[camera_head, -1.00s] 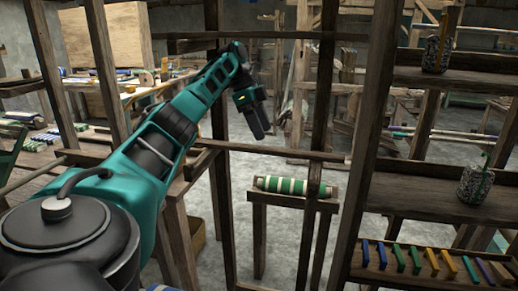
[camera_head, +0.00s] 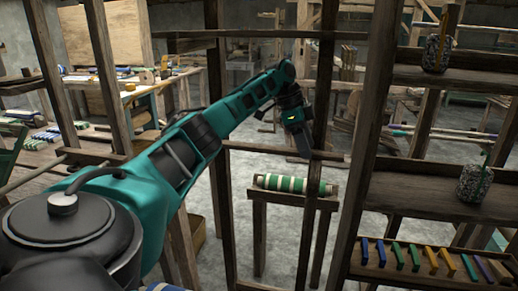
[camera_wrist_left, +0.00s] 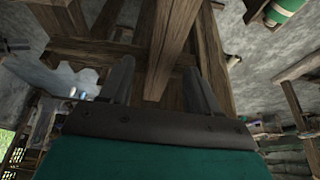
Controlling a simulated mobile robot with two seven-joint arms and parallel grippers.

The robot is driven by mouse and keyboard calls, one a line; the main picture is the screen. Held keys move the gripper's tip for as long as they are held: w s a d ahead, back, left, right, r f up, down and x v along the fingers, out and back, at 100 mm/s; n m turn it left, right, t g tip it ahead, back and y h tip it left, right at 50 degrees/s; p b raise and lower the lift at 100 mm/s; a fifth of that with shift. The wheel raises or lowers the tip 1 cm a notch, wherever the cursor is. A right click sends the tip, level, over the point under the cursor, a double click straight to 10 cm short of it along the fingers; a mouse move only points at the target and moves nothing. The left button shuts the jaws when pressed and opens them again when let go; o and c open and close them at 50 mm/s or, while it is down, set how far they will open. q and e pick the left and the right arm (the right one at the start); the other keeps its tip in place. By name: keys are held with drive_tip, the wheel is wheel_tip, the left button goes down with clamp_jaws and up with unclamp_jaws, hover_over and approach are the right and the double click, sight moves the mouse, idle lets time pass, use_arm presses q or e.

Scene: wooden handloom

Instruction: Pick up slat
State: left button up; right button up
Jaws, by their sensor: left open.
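My left gripper (camera_head: 303,145) hangs downward in the middle of the head view, among the upright posts of the loom frame. It is open and empty, with its two fingers apart in the left wrist view (camera_wrist_left: 162,88). A wooden beam (camera_wrist_left: 174,45) shows beyond and between the fingers. A row of thin colored slats, including a yellow one (camera_head: 432,261), leans on the lowest shelf at the right. The gripper is well away to the left of them. My right gripper is in neither view.
A green-and-white striped roll (camera_head: 290,185) rests on a wooden stand below my left gripper. A wooden post (camera_head: 366,140) stands between the gripper and the shelves. Two speckled jars, one on the middle shelf (camera_head: 475,184), stand at the right. A worktable (camera_head: 140,85) is at the back left.

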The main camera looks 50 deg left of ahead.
use_arm(q)
drive_tip(key=shift+w+d+f, duration=0.1)
drive_tip(key=shift+d+f, duration=0.05)
drive_tip(key=shift+f, duration=0.1)
drive_tip(key=shift+c, duration=0.3)
drive_tip(key=c, duration=1.1)
drive_tip(key=shift+r, duration=0.15)
